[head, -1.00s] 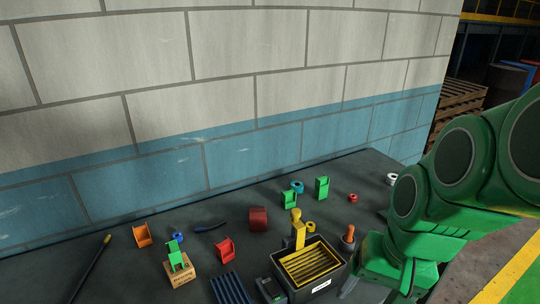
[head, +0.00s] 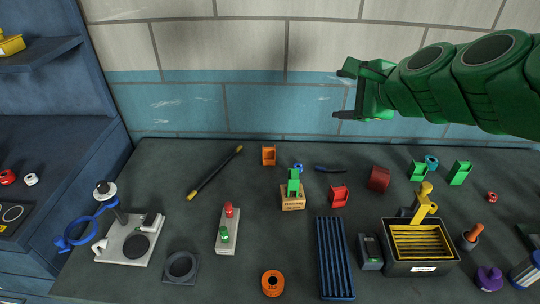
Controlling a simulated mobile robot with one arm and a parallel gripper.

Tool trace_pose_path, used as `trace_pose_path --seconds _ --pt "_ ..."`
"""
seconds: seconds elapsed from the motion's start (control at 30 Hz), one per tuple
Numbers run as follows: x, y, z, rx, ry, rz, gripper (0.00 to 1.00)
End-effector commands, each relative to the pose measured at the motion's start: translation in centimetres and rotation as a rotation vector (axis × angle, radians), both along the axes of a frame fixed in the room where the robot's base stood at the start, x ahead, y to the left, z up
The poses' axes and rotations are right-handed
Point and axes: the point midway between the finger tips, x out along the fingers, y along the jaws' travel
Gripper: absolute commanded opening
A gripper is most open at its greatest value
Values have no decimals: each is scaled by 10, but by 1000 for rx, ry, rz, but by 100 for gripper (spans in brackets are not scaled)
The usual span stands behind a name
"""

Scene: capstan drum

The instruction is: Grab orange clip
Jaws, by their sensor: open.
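The orange clip (head: 269,155) stands on the dark bench near its back edge, left of the middle in the head view. It is a small open bracket shape. My gripper (head: 345,93) is open and empty, in front of the wall in the picture, up and to the right of the orange clip and well apart from it. Its two dark fingers point left.
A green clip (head: 293,183) sits on a small wooden block (head: 293,202). A black and yellow rod (head: 215,173) lies left. The wall (head: 250,110) rises behind.

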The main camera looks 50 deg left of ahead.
Motion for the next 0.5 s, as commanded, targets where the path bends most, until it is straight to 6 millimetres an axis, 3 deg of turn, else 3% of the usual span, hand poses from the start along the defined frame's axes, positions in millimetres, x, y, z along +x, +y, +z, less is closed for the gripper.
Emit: trace_pose_path --seconds 0.1,0.27,0.5 --pt "6 38 6 95 88 -65 78" --pt "14 82 11 215 215 -167 78" --pt "24 142 0 364 429 -336 78"
